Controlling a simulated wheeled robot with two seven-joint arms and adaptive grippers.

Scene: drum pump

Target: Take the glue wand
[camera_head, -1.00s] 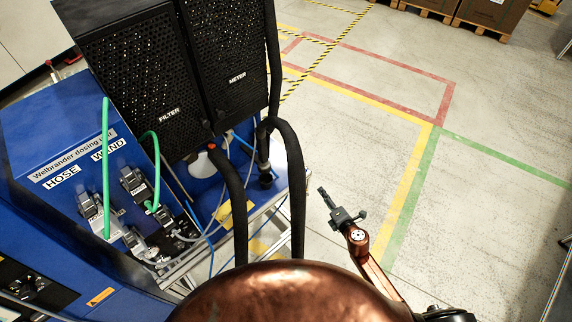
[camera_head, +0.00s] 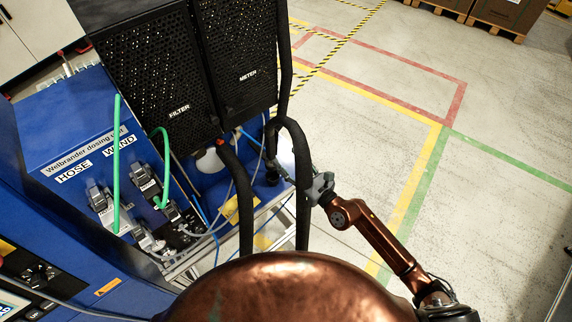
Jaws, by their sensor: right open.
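My right gripper (camera_head: 284,171) reaches in from the right to the machine's right side. Its jaws are open, and the black hose partly hides its fingers. A dark upright piece (camera_head: 271,172) stands just left of the fingertips. It may be the glue wand or its holder, but I cannot tell which, nor whether the fingers touch it. A "WAND" label (camera_head: 119,145) is on the blue dosing unit (camera_head: 60,125), above grey-black connectors (camera_head: 147,183). My left gripper is out of view.
Thick black hoses (camera_head: 302,200) loop down in front of the work spot, close to my right gripper. Black perforated "FILTER" and "METER" housings (camera_head: 155,75) stand behind. Thin green hoses (camera_head: 117,170) rise at the left. The floor (camera_head: 480,220) on the right is clear.

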